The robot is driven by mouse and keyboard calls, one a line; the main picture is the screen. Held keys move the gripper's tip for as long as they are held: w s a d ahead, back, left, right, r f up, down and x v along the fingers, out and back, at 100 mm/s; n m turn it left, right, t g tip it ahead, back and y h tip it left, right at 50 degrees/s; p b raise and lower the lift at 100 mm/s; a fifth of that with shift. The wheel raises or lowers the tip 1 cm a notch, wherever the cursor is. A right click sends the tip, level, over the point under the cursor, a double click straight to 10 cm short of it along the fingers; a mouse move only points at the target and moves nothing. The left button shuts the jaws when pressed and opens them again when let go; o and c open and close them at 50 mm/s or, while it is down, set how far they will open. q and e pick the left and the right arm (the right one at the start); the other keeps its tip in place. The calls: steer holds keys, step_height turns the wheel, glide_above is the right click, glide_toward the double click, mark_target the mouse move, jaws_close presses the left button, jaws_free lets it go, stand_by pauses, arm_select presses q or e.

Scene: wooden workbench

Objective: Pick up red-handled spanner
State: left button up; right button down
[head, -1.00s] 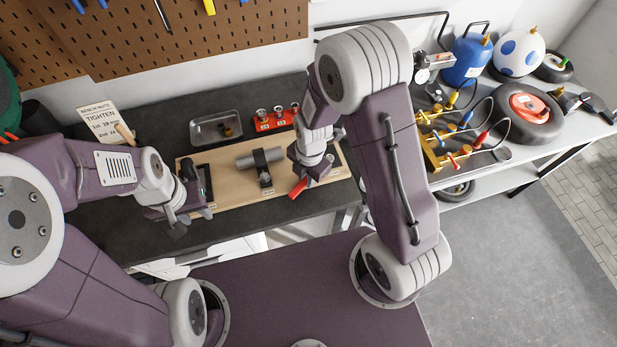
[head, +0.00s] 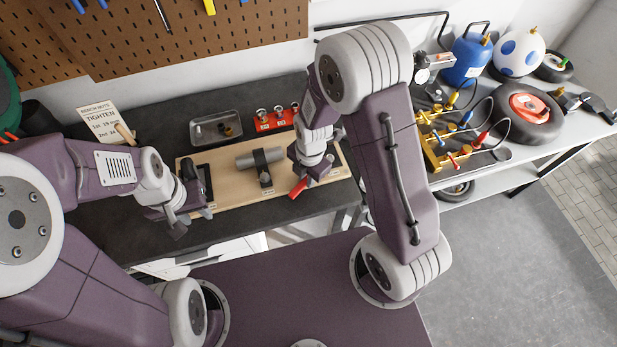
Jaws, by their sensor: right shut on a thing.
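The red handle of the spanner (head: 298,189) shows just below my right gripper (head: 305,179), over the front edge of the wooden board at its right part. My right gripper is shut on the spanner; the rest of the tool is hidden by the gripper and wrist. Whether the spanner touches the board cannot be told. My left gripper (head: 190,224) is at the left front edge of the board, its fingers apart, with nothing seen between them.
A wooden board (head: 228,196) carries a strapped grey cylinder (head: 246,160). Behind it are a metal tray (head: 205,137), a red socket holder (head: 268,122) and a note card (head: 101,122). A side table at right holds gauges, a blue tank (head: 467,60) and hoses.

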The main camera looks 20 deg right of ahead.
steer(key=shift+r, duration=0.1)
stand_by(0.4)
steer(key=shift+w+r, duration=0.1)
steer(key=shift+r, duration=0.15)
steer(key=r, duration=0.2)
steer(key=r+b, duration=0.1)
steer(key=shift+s+d+r, duration=0.25)
steer(key=shift+d+r, duration=0.1)
steer(key=shift+r, duration=0.05)
steer(key=s+d+r+b, duration=0.1)
steer(key=s+d+r, duration=0.5)
steer(key=s+d, duration=0.1)
steer(key=shift+d+r, duration=0.25)
steer(key=shift+d, duration=0.5)
